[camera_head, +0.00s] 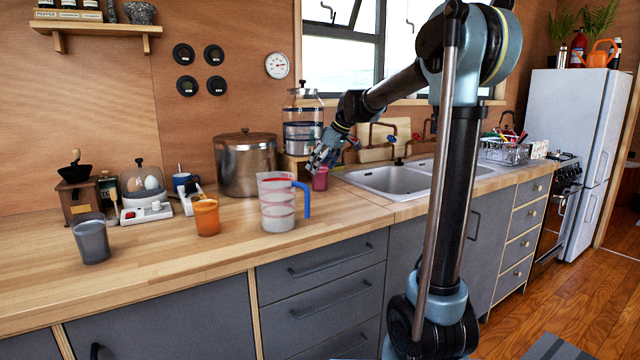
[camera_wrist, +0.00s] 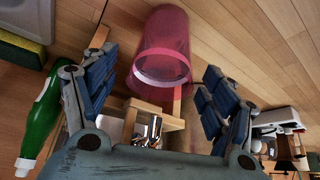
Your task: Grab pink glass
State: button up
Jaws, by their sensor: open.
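The pink glass (camera_head: 320,179) stands on the wooden counter (camera_head: 170,240), just left of the sink and partly behind my gripper. In the wrist view the see-through pink glass (camera_wrist: 163,45) shows with its open rim facing the camera, between and beyond the finger pads. My gripper (camera_head: 322,158) is right above and beside the glass in the head view. In the wrist view my gripper (camera_wrist: 158,95) has its blue-padded fingers spread wide, with nothing held between them. I cannot tell whether a finger touches the glass.
A measuring jug (camera_head: 277,203) with a blue handle, an orange cup (camera_head: 206,216) and a grey cup (camera_head: 91,240) stand to the left. A steel pot (camera_head: 245,165) and a water dispenser (camera_head: 303,122) stand behind. A green bottle (camera_wrist: 40,115) is left of my fingers.

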jog(key=shift+x, duration=0.8)
jog(key=c, duration=1.6)
jog(key=shift+o, duration=0.2)
jog(key=shift+r, duration=0.1)
